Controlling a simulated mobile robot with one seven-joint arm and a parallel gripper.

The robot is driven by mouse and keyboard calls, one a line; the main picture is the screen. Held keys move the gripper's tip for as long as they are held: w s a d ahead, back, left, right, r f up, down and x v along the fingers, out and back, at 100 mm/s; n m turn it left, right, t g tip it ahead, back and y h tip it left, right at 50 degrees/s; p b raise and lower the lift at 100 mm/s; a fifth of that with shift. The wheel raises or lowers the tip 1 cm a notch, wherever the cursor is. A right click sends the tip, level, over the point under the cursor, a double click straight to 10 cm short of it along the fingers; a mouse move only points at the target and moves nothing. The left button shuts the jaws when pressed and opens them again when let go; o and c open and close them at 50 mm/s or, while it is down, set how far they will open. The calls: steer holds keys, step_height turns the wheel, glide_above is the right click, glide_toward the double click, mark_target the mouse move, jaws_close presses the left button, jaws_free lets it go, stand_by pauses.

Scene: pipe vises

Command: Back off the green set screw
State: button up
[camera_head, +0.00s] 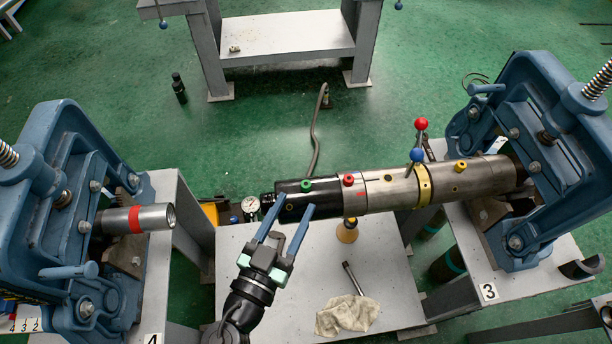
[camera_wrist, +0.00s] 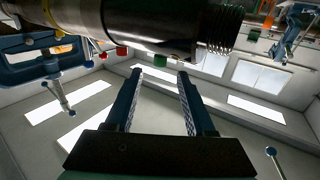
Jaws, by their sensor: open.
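The green set screw (camera_head: 306,185) stands out of the upper side of the black end section (camera_head: 328,194) of the long pipe tool. In the wrist view the green set screw (camera_wrist: 160,61) shows just beyond my fingertips, against the dark barrel (camera_wrist: 160,28). My gripper (camera_head: 296,208) is open, its two blue fingers pointing toward the black section. In the wrist view nothing is between the fingers of my gripper (camera_wrist: 160,72), and the screw lines up with the gap. I cannot tell the exact distance to the screw.
A red screw (camera_head: 348,180) and a yellow screw (camera_head: 460,166) sit on the same tool. Red and blue ball levers (camera_head: 420,125) rise near the yellow collar (camera_head: 424,186). Blue vises (camera_head: 75,215) flank the work. A cloth (camera_head: 346,316) and rod (camera_head: 353,278) lie on the low table.

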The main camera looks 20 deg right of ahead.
mark_target(304, 189)
steer(key=p+x, duration=0.1)
steer(key=x, duration=0.5)
steer(key=shift+w+d, duration=0.15)
steer(key=shift+d, duration=0.05)
jaws_close()
